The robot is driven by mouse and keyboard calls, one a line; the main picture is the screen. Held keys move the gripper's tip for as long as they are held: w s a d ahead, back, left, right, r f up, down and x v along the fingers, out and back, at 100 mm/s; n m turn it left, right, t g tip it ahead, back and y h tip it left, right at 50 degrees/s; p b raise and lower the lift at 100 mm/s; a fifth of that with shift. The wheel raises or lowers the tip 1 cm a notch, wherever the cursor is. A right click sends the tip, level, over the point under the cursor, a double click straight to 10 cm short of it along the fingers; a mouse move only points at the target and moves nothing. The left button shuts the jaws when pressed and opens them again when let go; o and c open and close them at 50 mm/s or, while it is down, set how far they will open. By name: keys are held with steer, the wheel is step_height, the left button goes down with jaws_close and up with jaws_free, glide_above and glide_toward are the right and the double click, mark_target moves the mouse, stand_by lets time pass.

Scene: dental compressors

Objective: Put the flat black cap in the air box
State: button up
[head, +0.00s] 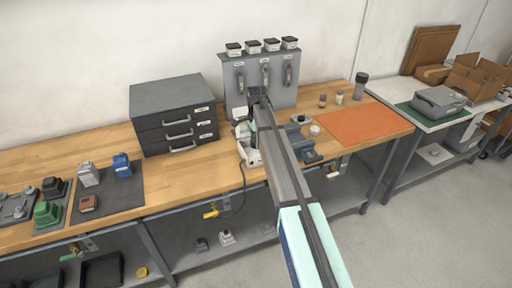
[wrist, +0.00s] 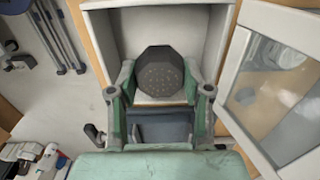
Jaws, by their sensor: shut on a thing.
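In the wrist view, my gripper (wrist: 159,74) has its two green fingers shut on the flat black cap (wrist: 160,68), a dark, many-sided disc with small dots on its face. The cap is at the mouth of a white, open-fronted box (wrist: 103,45), which I take for the air box. I cannot tell how far in it is or whether it touches the box. The box's windowed door (wrist: 233,75) stands open on the right. In the head view, my gripper (head: 258,96) is by the grey panel at the back of the bench; the cap cannot be made out there.
A grey panel (head: 248,76) with handles and several black-lidded jars on top stands behind my gripper. A grey drawer unit (head: 165,92) is to its left. An orange mat (head: 358,122) lies clear at the right. Small parts sit on dark mats (head: 122,194) at the left.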

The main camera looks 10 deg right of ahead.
mark_target(256, 154)
steer(key=shift+f+p, duration=0.65)
steer(key=shift+f, duration=1.8)
steer(key=shift+f, duration=0.2)
steer(key=o, duration=1.2)
steer(key=shift+c, duration=0.2)
steer(key=shift+r, duration=0.15)
step_height(256, 154, up, 12)
steer(key=b, duration=0.4)
steer(key=shift+r, duration=0.1)
